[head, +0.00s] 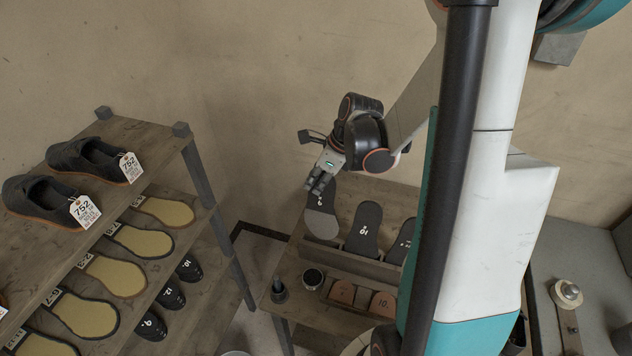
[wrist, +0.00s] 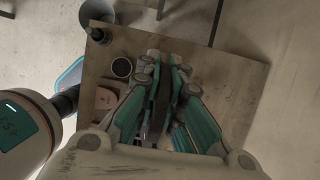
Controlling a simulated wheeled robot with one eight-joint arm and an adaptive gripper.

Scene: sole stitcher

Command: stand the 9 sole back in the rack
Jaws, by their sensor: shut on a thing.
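The 9 sole (head: 321,222) is a dark sole with a greyer lower part and a small white number near its top. My gripper (head: 321,184) is shut on its upper end and holds it roughly upright at the left end of the wooden rack (head: 348,257). The sole's lower edge is close to the rack's rail; I cannot tell if it rests in the slot. The 10 sole (head: 363,226) stands just to its right. In the wrist view my gripper (wrist: 168,78) points down over the bench, with the sole mostly hidden between the fingers.
Another dark sole (head: 403,243) stands farther right, partly behind my arm. A dark bottle (head: 279,291), a round tin (head: 312,279) and reddish pieces (head: 342,292) sit on the bench before the rack. A shelf (head: 135,135) with shoes and yellow soles stands left.

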